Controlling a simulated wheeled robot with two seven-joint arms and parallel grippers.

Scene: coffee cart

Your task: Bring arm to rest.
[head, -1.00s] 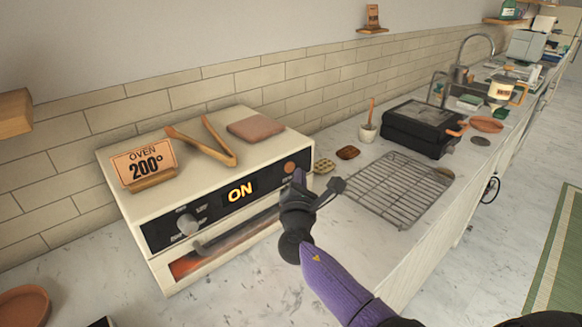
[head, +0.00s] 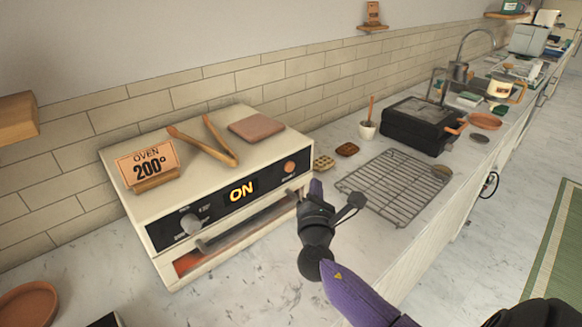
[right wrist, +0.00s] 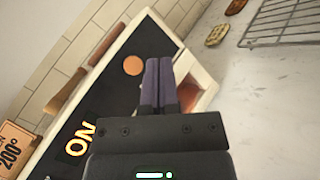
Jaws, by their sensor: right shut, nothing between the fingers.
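My right arm, with a purple forearm, reaches in from the bottom right of the head view. Its gripper (head: 315,190) is at the front right corner of the white oven (head: 296,145). In the right wrist view the two dark fingers (right wrist: 160,85) lie together with nothing between them, in front of the oven's black panel. Whether the fingers touch the oven cannot be told. The oven display reads "ON" and its door looks slightly open, with an orange glow inside. My left gripper is not in view.
Wooden tongs (head: 207,145), a brown pad (head: 256,127) and a "200°" sign (head: 148,165) are on the oven. A wire rack (head: 395,185) and a black grill (head: 420,124) are to the right on the counter. A terracotta dish (head: 28,302) is at lower left.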

